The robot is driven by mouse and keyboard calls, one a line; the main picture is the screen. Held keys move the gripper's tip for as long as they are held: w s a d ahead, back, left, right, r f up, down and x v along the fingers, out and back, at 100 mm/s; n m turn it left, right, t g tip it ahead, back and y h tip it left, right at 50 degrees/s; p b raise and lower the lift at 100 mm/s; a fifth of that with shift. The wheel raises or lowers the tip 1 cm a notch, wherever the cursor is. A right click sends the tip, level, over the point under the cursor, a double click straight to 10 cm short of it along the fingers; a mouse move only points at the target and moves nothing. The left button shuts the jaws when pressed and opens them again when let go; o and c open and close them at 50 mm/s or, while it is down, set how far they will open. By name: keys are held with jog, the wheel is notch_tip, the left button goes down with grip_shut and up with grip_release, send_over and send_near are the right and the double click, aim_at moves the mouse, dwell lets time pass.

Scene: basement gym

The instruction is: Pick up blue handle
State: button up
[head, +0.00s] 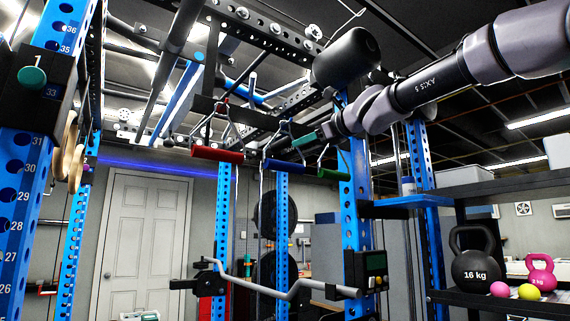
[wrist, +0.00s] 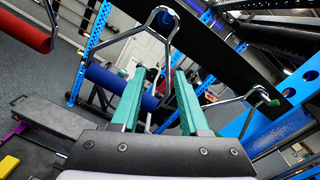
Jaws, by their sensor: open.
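The blue handle (head: 283,165) hangs level from a metal bracket in the middle of the head view. My gripper (head: 302,140), with teal fingers, is open and empty, just above and to the right of it in that view. In the wrist view the blue handle (wrist: 105,79) lies beyond the left finger, which hides part of it. Its right end shows in the gap between the fingers of my gripper (wrist: 157,88). The bracket's top also shows beyond the gap. I cannot tell whether the fingers touch the bracket.
A red handle (head: 217,154) hangs to the left and a green handle (head: 334,174) to the right, both close by. Blue rack uprights (head: 355,205) and a bent metal bar (head: 285,290) stand around them. A shelf with a black kettlebell (head: 475,265) is at the right.

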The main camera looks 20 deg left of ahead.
jog(key=x, duration=0.5)
jog(key=shift+w+a, duration=0.1)
jog(key=shift+w, duration=0.45)
grip_shut()
dwell(1.0)
